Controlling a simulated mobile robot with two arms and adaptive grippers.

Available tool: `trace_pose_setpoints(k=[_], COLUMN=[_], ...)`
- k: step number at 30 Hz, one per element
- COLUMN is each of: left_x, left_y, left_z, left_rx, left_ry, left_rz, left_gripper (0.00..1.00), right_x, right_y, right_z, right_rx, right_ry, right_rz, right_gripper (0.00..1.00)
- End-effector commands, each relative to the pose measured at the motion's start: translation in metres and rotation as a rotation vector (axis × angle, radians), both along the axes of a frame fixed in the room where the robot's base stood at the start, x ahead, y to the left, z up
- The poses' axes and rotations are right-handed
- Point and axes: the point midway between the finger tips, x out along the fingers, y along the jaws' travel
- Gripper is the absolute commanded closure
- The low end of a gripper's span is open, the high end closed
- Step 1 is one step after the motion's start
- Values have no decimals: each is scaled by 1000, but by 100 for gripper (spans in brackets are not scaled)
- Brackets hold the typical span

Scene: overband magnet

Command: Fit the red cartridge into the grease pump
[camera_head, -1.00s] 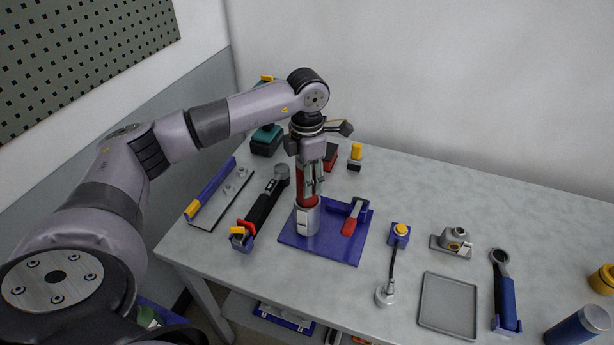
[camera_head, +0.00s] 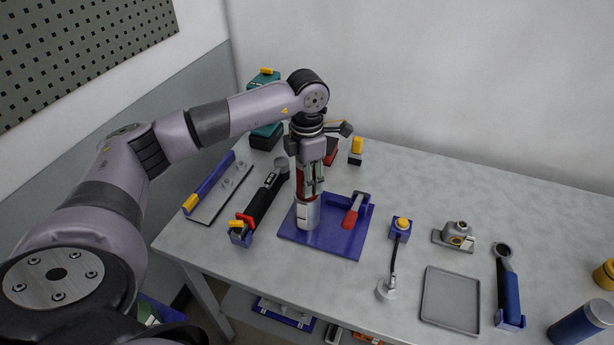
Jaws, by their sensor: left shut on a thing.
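The red cartridge (camera_head: 306,188) is upright, its lower part inside the silver cylinder of the grease pump (camera_head: 307,214). The pump stands on a blue base plate (camera_head: 345,243), with a red-handled lever (camera_head: 352,212) at its right. My left gripper (camera_head: 312,184) points down from above and is shut on the cartridge, its fingertips just above the cylinder's rim. The fingers hide part of the cartridge, and how deep it sits inside cannot be seen. My right gripper is not in view.
A black tool with a red collar (camera_head: 262,201) lies left of the pump. Right of it are a yellow-button box (camera_head: 400,228), a grey tray (camera_head: 450,322), a grey metal fitting (camera_head: 455,236) and a blue-handled wrench (camera_head: 509,290). The back right of the table is clear.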

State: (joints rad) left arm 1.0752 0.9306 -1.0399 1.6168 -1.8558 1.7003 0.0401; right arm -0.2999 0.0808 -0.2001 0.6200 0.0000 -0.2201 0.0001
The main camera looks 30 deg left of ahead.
Motion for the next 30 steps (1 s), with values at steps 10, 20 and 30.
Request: trace_pose_setpoints(k=[10,20,30], left_x=[0,0,0], left_y=[0,0,0], left_z=[-9,-17,-25], left_rx=[-1,-1,-1], left_ry=[-1,-1,-1], left_rz=[0,0,0], left_gripper=[100,100,100], right_x=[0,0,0], right_y=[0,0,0], right_z=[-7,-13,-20], right_rx=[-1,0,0], right_ry=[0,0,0], right_rz=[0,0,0], right_gripper=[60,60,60])
